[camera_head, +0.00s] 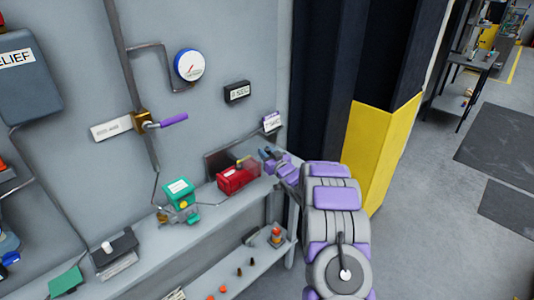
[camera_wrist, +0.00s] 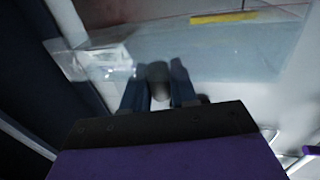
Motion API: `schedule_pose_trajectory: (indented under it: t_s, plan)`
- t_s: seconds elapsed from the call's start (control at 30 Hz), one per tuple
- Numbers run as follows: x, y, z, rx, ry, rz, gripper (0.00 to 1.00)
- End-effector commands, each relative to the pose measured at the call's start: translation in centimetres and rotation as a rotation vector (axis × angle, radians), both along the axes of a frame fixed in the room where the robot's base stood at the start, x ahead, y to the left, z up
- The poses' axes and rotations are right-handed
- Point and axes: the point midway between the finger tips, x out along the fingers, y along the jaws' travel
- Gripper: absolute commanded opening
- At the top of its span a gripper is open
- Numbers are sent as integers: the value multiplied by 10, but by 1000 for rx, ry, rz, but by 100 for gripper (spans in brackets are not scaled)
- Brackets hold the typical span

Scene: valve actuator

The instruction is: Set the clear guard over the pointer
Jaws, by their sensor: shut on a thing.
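A red actuator box (camera_head: 237,179) sits on the wall shelf in the head view, with a yellow pointer (camera_head: 241,162) on its top. The pointer shows as a yellow bar (camera_wrist: 223,17) at the top of the wrist view. A see-through pane, which looks like the clear guard (camera_wrist: 205,48), spans the upper wrist view below and around the bar. My gripper (camera_wrist: 158,92) is shut on a grey knob (camera_wrist: 157,74) at the guard's near edge. In the head view my gripper (camera_head: 268,157) is just right of the red box. Whether the guard touches the box cannot be told.
A green device (camera_head: 180,194) stands left of the red box on the shelf (camera_head: 208,208). A gauge (camera_head: 190,65), a purple-handled valve (camera_head: 172,120) and a small display (camera_head: 237,92) are on the wall. A yellow-based column (camera_head: 375,150) stands right of my gripper.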

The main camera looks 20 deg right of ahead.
Motion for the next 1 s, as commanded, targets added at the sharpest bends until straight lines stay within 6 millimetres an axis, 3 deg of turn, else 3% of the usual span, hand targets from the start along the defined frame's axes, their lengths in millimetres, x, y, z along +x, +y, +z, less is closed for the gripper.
schedule_pose_trajectory:
  t_s: [0.43, 0.87, 0.9, 1.0]
  plan:
    - [-26, 76, 0, 2, 1, 4, 0]
    - [-31, 87, 1, -1, -1, 3, 0]
    - [-32, 88, 1, -1, -1, 3, 28]
    - [-31, 88, 1, -2, -1, 3, 38]
